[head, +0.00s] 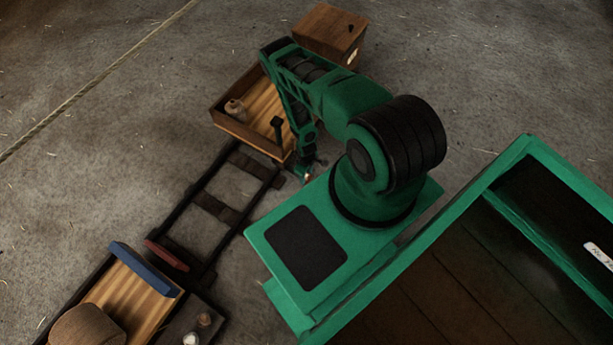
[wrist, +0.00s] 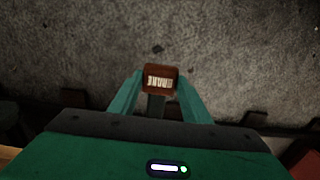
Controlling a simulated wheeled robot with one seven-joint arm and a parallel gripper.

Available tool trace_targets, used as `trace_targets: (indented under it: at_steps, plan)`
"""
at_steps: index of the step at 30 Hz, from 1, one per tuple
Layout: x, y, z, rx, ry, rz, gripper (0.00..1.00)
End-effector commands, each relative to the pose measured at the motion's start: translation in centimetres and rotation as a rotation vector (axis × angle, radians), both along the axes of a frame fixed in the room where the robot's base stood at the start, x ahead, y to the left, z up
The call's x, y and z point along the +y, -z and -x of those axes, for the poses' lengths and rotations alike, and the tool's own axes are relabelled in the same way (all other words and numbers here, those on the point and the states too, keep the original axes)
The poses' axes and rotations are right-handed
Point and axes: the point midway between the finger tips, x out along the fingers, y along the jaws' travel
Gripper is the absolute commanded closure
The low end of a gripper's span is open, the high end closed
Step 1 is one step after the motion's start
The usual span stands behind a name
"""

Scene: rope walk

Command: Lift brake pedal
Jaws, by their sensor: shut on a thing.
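The brake pedal (wrist: 160,79) is a small reddish-brown block with pale lettering that reads BRAKE, upside down, in the wrist view. A dark stem shows below it. My gripper (wrist: 160,84) has its two green fingers on either side of the pedal and is shut on it. In the head view my gripper (head: 307,172) is low, beside the right end of the track near the wooden tray. The pedal is too small there to make out clearly. I cannot tell how high the pedal stands.
A track (head: 214,205) with dark rails runs from a wooden tray (head: 218,118) to a bed with a blue bar (head: 145,268). A wooden box (head: 327,33) stands behind. A rope (head: 95,82) crosses the floor. A green-edged cart (head: 500,165) fills the lower right.

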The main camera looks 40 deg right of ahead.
Motion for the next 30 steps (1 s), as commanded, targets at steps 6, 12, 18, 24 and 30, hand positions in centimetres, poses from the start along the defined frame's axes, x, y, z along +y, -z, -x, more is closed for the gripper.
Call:
trace_targets:
  at_steps: [6, 12, 18, 24, 30]
  plan:
    - [0.3, -2.6, -1.3, -0.009, 0.000, -0.001, 0.97]
    - [0.5, -2.8, -1.6, -0.014, 0.000, -0.003, 0.97]
    - [0.5, -2.8, -1.8, -0.017, -0.001, -0.003, 0.38]
    - [0.4, -2.7, -1.4, -0.009, 0.000, -0.002, 0.38]
    - [0.4, -3.4, -1.3, -0.007, 0.000, -0.001, 0.38]
